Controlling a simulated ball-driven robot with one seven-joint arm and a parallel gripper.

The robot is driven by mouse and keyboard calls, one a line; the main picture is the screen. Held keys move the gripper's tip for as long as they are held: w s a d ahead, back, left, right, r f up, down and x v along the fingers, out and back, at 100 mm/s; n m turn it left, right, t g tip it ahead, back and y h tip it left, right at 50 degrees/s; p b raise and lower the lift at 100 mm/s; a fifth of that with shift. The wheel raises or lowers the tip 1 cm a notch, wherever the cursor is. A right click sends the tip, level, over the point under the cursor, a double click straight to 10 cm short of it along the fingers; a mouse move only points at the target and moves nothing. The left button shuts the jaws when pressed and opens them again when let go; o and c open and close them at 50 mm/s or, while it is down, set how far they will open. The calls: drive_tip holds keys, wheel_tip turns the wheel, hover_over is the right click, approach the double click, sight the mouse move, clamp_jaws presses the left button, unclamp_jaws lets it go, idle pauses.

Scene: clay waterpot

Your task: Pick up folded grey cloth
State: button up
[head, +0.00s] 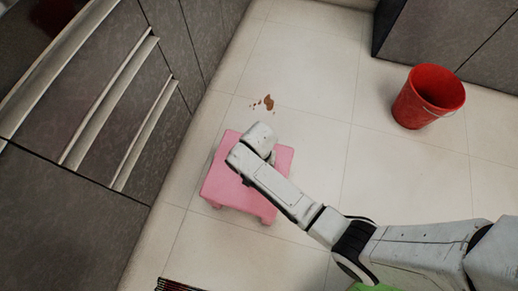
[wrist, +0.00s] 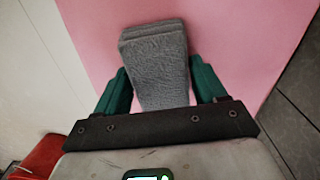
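The folded grey cloth (wrist: 158,60) lies on the pink stool (head: 228,190), seen in the wrist view as a thick, textured, layered strip. My gripper (wrist: 160,72) is over the stool with its two green fingers apart, one on each side of the cloth's near part. The fingers are very close to the cloth's edges; whether they touch it is hard to tell. The gripper looks open. In the head view my arm reaches over the stool and hides the cloth and the fingers. The pink stool top also shows in the wrist view (wrist: 240,35).
A red bucket (head: 428,97) stands on the tiled floor at right. A brown spill (head: 267,102) lies on the floor beyond the stool. Dark cabinets (head: 90,90) line the left side. A striped dark item (head: 180,285) is at the bottom edge. Floor between stool and bucket is clear.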

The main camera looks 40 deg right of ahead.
drive_tip(key=c, duration=0.5)
drive_tip(key=shift+r, duration=0.4)
wheel_tip(320, 180, up, 2)
drive_tip(key=shift+r+p, duration=0.15)
drive_tip(key=shift+p, duration=0.75)
drive_tip(key=s+d+r+p, duration=0.1)
drive_tip(key=s+r+p, duration=0.1)
drive_tip(key=s+r, duration=0.1)
drive_tip(key=s+d+r+p, duration=0.2)
drive_tip(key=s+r+p, duration=0.1)
drive_tip(key=s, duration=0.2)
drive_tip(key=s+d+r+p, duration=0.2)
drive_tip(key=s+r+p, duration=0.1)
drive_tip(key=s+r, duration=0.1)
drive_tip(key=shift+s, duration=0.55)
